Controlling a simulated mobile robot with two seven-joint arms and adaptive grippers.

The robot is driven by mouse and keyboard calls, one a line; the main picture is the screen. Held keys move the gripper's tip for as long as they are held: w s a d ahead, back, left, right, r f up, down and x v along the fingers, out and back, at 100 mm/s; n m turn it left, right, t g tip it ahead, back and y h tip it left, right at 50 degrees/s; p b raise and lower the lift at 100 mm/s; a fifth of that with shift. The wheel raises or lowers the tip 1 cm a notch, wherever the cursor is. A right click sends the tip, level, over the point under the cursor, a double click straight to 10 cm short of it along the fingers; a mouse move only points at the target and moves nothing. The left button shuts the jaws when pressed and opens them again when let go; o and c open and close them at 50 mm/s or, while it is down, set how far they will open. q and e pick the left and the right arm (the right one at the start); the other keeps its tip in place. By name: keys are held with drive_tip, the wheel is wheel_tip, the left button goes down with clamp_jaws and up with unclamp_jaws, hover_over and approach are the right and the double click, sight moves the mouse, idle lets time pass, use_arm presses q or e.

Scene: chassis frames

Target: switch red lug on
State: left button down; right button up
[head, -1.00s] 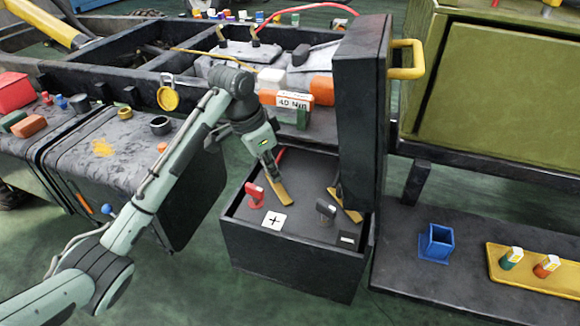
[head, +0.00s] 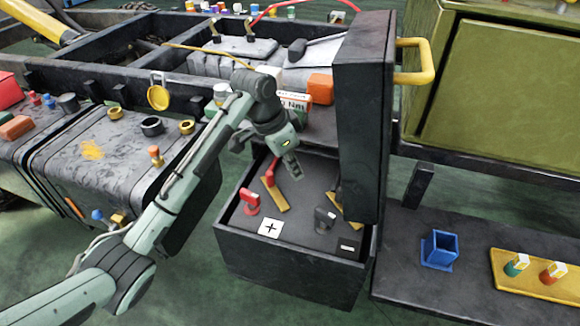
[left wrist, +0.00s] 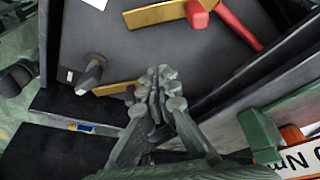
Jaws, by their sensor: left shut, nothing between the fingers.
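The red lug is a brass bar (head: 275,195) with a red cable end (head: 269,176), lying in the open black box (head: 285,275). In the head view it lies to the right of the red post (head: 250,198), with a gap between them. In the left wrist view the brass bar (left wrist: 155,14) and red cable end (left wrist: 198,15) are at the top. My left gripper (head: 296,175) is shut and empty, right of the brass bar and apart from it. Its fingers also show in the left wrist view (left wrist: 163,82). My right gripper is not in view.
A black post (head: 325,216) and a second brass bar (head: 345,210) are at the box's right. The raised lid (head: 365,120) stands close on the right. A plus card (head: 270,228) lies in front. A blue holder (head: 438,250) sits farther right.

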sight(291, 198)
use_arm(q)
drive_tip(key=x, duration=0.6)
drive_tip(key=a, duration=0.1)
drive_tip(key=s+a, duration=0.1)
drive_tip(key=shift+s+a+f, duration=0.1)
drive_tip(key=shift+s+a, duration=0.1)
drive_tip(key=shift+a, duration=0.1)
drive_tip(key=shift+s+a+p, duration=0.15)
drive_tip(key=shift+a+p, duration=0.15)
drive_tip(key=shift+a, duration=0.1)
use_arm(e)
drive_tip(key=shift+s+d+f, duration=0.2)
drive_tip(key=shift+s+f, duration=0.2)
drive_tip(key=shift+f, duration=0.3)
